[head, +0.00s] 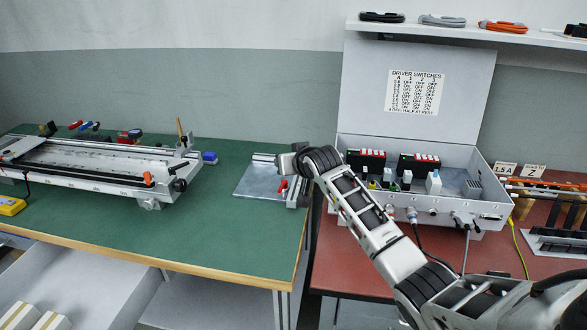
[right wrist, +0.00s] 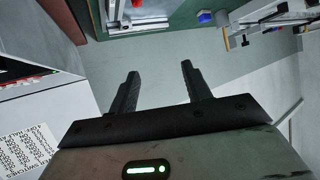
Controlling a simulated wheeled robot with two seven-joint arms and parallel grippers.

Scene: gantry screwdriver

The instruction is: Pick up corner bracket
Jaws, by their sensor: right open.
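I cannot pick out a corner bracket for certain in either view. A small grey metal piece (head: 148,203) sits at the front edge of the gantry (head: 95,165), but I cannot tell if it is a bracket or a foot. My right gripper (right wrist: 158,74) is open, with nothing between its two black fingers. In the head view my right arm reaches over the right end of the green table, beside a metal plate (head: 256,182) with a red-handled clamp (head: 283,187). The wrist hides part of that plate. My left gripper is out of view.
The open control box (head: 470,210) stands on the red table (head: 340,262) close to my right arm. A blue item (head: 210,157) lies between gantry and plate; it also shows in the right wrist view (right wrist: 205,17). The green table (head: 215,225) is clear in front of the plate.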

